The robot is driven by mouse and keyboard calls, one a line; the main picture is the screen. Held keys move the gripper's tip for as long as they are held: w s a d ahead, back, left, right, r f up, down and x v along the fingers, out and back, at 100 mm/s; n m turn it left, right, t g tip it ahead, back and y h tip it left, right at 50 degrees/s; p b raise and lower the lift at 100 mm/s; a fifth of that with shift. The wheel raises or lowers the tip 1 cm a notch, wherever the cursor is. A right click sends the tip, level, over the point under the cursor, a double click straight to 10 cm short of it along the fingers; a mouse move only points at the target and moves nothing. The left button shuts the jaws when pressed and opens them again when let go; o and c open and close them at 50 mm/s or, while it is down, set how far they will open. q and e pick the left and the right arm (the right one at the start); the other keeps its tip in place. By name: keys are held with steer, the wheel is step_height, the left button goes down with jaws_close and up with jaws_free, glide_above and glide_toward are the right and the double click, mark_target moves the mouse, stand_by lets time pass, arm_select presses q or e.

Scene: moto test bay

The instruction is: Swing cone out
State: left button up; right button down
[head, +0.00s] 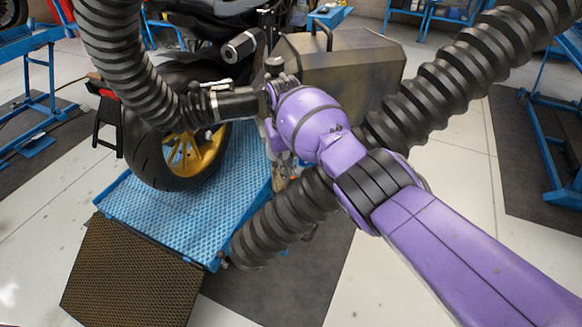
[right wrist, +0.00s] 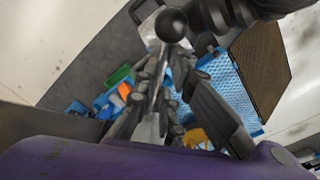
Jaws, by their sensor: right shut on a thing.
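The black cone (head: 238,104) is the end piece of a ribbed hose (head: 128,62), joined by a metal clamp. It lies beside the motorcycle's rear wheel, below the round silencer end (head: 243,46). A black ball knob (head: 275,65) stands up at the cone's right end; it also shows in the right wrist view (right wrist: 173,25). My right gripper (head: 272,95) is at that end, on the purple arm. In the right wrist view its fingers (right wrist: 160,80) are shut around a handle-like part below the knob; the exact contact is hard to see. My left gripper is not in view.
A second thick hose (head: 440,95) crosses diagonally behind and under my right arm. A dark metal box (head: 345,65) stands behind the gripper. The motorcycle's rear wheel (head: 150,130) stands on a blue lift platform (head: 185,205) with a brown ramp (head: 130,275).

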steer(key=shift+w+d, duration=0.1)
steer(key=c, duration=1.9)
jaws_free()
steer(key=shift+r, duration=0.35)
step_height(320, 180, up, 11)
steer(key=shift+r, duration=0.15)
